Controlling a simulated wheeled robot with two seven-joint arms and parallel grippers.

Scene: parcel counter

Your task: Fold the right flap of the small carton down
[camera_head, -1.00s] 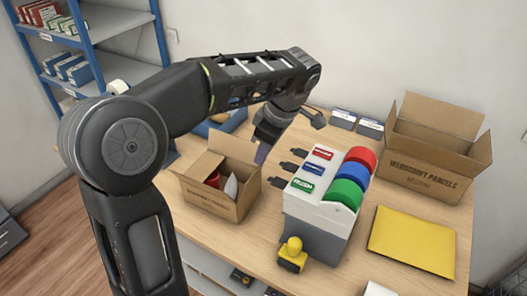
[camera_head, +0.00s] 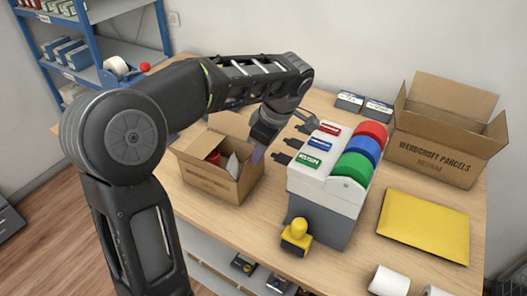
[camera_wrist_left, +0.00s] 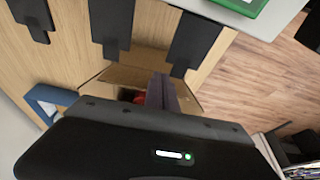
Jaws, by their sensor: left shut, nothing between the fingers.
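The small carton (camera_head: 213,185) stands open on the table, left of the sorting machine, with a red item (camera_head: 213,157) and a white item (camera_head: 232,165) inside. Its back flap (camera_head: 229,124) stands up. My left gripper (camera_head: 257,155) is shut and empty, pointing down at the carton's right edge; it partly hides that side, so the right flap's angle is unclear in the head view. In the left wrist view the shut fingers (camera_wrist_left: 163,92) overlap a tan panel (camera_wrist_left: 122,76) on the carton's side nearest the black tabs, seemingly the right flap. Contact cannot be told. My right gripper is out of view.
The grey-white machine (camera_head: 327,185) with coloured drums and black tabs (camera_head: 281,158) stands close right of the carton. A yellow stamp (camera_head: 296,232), a yellow envelope (camera_head: 424,225), white rolls (camera_head: 388,281) and a larger open carton (camera_head: 440,150) lie farther right.

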